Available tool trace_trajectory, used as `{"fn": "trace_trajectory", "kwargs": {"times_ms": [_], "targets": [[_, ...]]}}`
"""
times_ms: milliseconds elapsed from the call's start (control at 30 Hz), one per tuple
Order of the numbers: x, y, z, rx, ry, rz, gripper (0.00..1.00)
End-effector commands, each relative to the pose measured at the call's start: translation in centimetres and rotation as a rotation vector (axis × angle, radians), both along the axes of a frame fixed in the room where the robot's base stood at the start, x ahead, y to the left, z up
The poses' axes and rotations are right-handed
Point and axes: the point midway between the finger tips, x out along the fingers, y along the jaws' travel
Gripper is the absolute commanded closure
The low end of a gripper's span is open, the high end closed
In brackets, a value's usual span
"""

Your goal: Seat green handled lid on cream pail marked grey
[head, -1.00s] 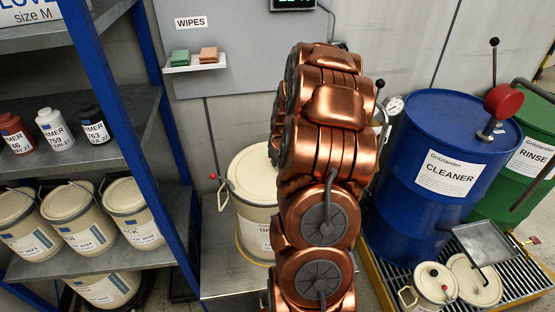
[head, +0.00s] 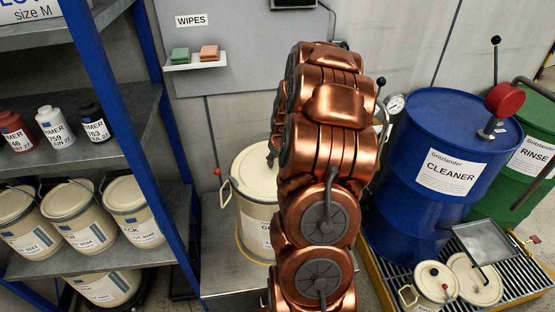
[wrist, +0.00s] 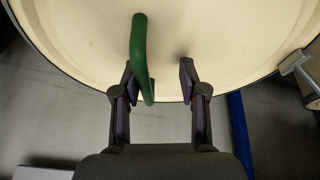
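The cream pail (head: 252,220) stands on a metal bench behind my arm, its label showing only "GR". Its cream top (head: 248,172) is partly hidden by my arm, so I cannot tell how the lid sits on it. In the wrist view a cream round lid (wrist: 225,40) with a dark edge fills the upper part. Its green handle (wrist: 143,60) rises toward the camera. My gripper (wrist: 158,82) is open, with the handle between its fingers, close to the left finger and apart from the right one. The gripper is hidden in the head view.
A red-knobbed lever (head: 218,172) stands left of the pail. A shelf (head: 120,258) with several cream pails is at the left. A blue drum (head: 425,225) stands at the right, with a small pail (head: 432,285) in front of it. A grey bracket (wrist: 298,62) sits at the lid's right edge.

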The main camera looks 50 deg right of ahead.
Motion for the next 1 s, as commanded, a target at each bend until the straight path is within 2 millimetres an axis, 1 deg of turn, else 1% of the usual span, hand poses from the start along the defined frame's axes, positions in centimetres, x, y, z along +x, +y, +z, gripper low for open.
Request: {"fn": "trace_trajectory", "kwargs": {"times_ms": [167, 267, 567, 800, 900, 1000], "targets": [[-0.2, 0.1, 0.9, -0.001, -0.002, 0.0, 0.6], [-0.5, 0.3, 1.8, -0.002, -0.003, 0.0, 0.6], [-2.0, 1.1, 5.7, -0.002, -0.004, 0.0, 0.6], [-3.3, 1.7, 9.1, -0.002, -0.004, 0.0, 0.6], [-3.7, 1.9, 10.2, -0.001, -0.003, 0.001, 0.6], [-4.0, 2.1, 10.8, -0.001, -0.001, 0.001, 0.6]]}}
